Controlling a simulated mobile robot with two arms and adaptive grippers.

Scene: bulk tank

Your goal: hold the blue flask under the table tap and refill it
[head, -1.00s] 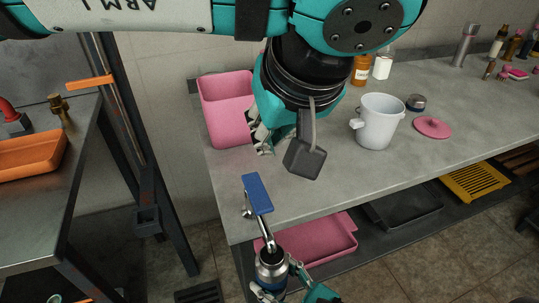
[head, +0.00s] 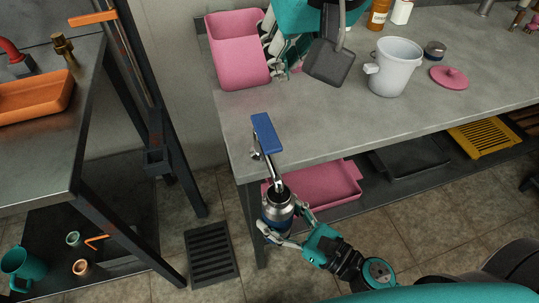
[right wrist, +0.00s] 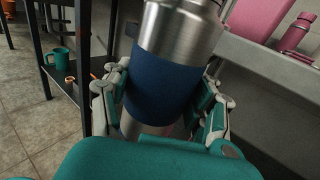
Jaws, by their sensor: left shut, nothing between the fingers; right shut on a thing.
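The blue flask (head: 279,203) is steel with a blue band and stands upright below the table tap (head: 276,172). The tap has a blue lever (head: 266,133) and sits at the table's front left corner. Its spout ends at the flask's mouth; I cannot tell whether water runs. My right gripper (head: 284,234) is shut around the flask's blue band. The flask (right wrist: 170,60) fills the middle of the right wrist view, its mouth cut off.
The pink bin (head: 240,70), a white pot (head: 396,72) and a pink lid (head: 449,77) stand on the grey table (head: 330,115). A pink tray (head: 335,187) lies on the shelf below. A steel bench with an orange tray (head: 36,97) is at left.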

